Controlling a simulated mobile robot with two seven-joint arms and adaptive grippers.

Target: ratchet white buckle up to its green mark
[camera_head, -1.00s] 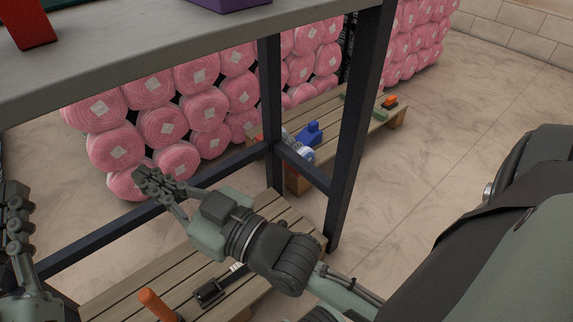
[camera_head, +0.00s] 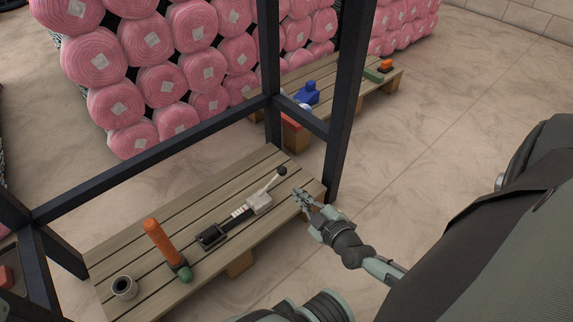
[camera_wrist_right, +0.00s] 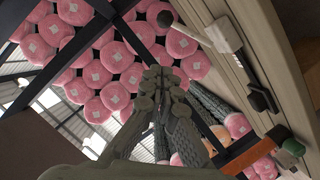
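The white buckle (camera_head: 259,201) lies on the slatted wooden pallet (camera_head: 190,196), with a lever ending in a black ball knob (camera_head: 281,171) raised toward the upper right. I cannot make out a green mark on the strap. My right gripper (camera_head: 301,196) is just right of the buckle, beside the pallet's right end, touching nothing visible. In the right wrist view the buckle (camera_wrist_right: 223,34) is above and right of my fingers (camera_wrist_right: 165,88), which hold nothing; their opening is unclear. My left gripper is out of view.
An orange-handled tool (camera_head: 161,243) with a green end (camera_head: 185,273) and a grey cup (camera_head: 124,287) are on the pallet's left part. Dark frame posts (camera_head: 348,105) stand behind the pallet. Pink rolls (camera_head: 175,75) and a second pallet (camera_head: 345,80) with several objects lie beyond.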

